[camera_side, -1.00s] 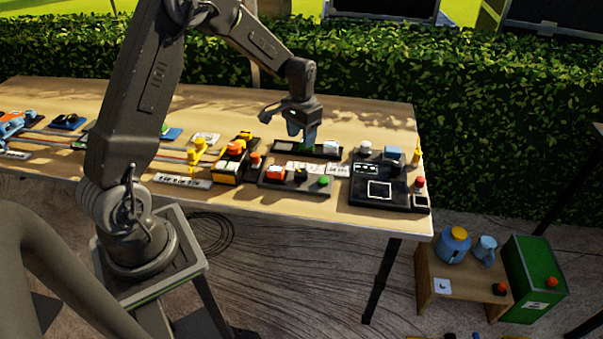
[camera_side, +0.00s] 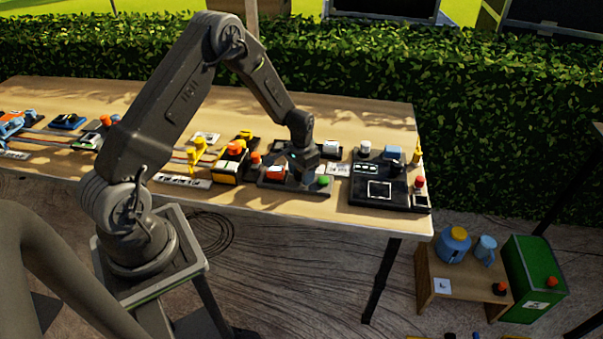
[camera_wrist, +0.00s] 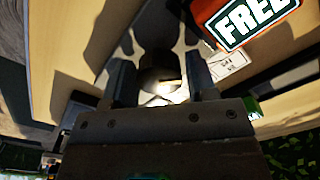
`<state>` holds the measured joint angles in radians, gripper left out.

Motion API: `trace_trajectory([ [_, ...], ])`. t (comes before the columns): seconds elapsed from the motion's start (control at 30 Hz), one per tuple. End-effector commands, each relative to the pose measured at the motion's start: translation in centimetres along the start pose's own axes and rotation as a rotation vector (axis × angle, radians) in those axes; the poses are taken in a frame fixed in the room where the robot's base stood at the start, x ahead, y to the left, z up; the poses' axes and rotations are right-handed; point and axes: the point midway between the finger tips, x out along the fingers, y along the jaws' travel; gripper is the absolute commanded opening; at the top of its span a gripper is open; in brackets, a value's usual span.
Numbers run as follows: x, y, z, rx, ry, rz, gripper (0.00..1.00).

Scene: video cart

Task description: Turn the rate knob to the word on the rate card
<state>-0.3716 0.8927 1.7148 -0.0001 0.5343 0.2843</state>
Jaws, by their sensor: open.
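My gripper (camera_side: 304,182) is low over the dark front panel (camera_side: 265,184), at its black knob, between an orange-and-white block (camera_side: 276,172) and a green button (camera_side: 323,181). My arm mostly hides the knob in the side view. In the wrist view my gripper (camera_wrist: 160,82) is open, with one finger on each side of a dark round knob (camera_wrist: 160,75); I cannot tell whether they touch it. The knob has a pale mark, and a white dial face shows around it. Small white cards (camera_side: 338,170) lie to the right; their words are too small to read.
An orange block with the word FREE (camera_wrist: 248,18) stands close to the right finger in the wrist view. A black console (camera_side: 360,196) stands to the right on the table, and a yellow lever (camera_side: 197,152) to the left. The table's back strip is clear.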

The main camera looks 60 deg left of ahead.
Motion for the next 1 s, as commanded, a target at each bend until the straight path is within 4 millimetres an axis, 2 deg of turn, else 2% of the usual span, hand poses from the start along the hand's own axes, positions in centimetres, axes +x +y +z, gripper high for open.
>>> trace_trajectory([
  [0.3, 0.22, -0.01, -0.03, 0.000, 0.001, 0.000, 0.51],
  [0.67, 0.19, -0.01, -0.02, 0.000, 0.000, 0.000, 0.18],
  [1.0, 0.17, -0.04, -0.01, -0.172, 0.000, 0.000, 0.18],
])
